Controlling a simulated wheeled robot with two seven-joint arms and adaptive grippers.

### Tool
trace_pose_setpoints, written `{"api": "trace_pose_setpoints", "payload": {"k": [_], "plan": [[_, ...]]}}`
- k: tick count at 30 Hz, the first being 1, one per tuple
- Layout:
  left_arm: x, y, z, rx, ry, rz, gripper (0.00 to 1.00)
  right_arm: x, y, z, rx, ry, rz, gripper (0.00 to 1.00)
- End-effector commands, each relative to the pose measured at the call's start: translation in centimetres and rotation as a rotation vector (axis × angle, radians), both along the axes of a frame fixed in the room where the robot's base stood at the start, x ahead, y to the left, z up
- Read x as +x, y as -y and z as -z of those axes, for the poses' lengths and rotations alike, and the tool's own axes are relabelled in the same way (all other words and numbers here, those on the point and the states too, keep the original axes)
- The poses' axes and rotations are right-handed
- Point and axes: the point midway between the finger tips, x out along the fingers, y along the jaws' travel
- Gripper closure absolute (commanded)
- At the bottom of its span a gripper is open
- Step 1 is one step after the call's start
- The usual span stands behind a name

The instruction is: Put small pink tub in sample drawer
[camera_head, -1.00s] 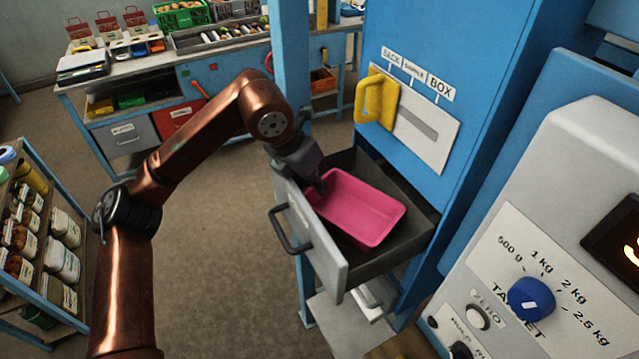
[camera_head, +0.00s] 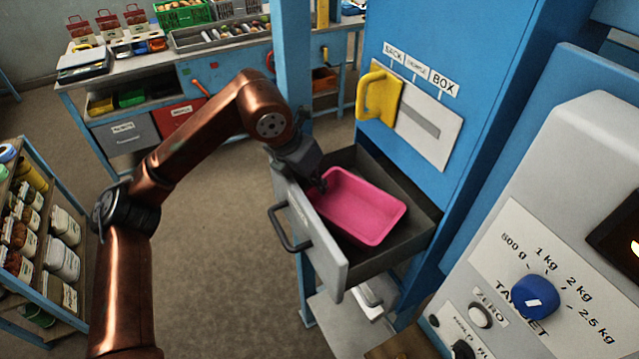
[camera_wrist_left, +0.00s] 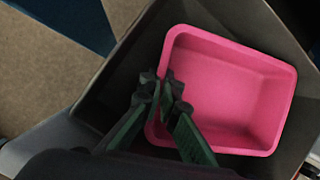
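The small pink tub (camera_head: 362,210) is upright inside the open drawer (camera_head: 408,240), which is pulled out of the blue cabinet. My left gripper (camera_head: 322,184) reaches over the drawer front to the tub's near left rim. In the left wrist view my left gripper (camera_wrist_left: 160,88) has one finger outside and one inside the rim of the tub (camera_wrist_left: 240,90), close together, and appears shut on the rim. The tub looks empty. I cannot tell whether its base touches the drawer floor. My right gripper is not in view.
The blue cabinet (camera_head: 470,60) has a yellow handle (camera_head: 378,95) above the drawer and labels for sack, sample and box. A grey machine with a blue knob (camera_head: 534,297) stands at right. A shelf rack (camera_head: 40,235) is at left, a workbench (camera_head: 150,75) behind. Floor between is clear.

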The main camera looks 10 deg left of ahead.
Motion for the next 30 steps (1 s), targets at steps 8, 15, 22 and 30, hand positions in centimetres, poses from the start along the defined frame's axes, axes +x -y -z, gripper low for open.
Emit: {"api": "trace_pose_setpoints", "payload": {"k": [8,15,22,30], "plan": [[-0.4,0.2,1.8,0.014,-0.027,0.008,0.81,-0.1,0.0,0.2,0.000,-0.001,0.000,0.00],[-0.5,0.2,1.8,0.014,-0.028,0.008,0.75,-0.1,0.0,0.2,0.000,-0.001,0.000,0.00],[-0.7,0.0,1.0,0.015,-0.025,0.007,0.75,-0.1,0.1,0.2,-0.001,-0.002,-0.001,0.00],[-1.8,-1.6,-4.3,0.007,-0.010,0.002,0.75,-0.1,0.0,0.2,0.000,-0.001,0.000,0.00]]}}
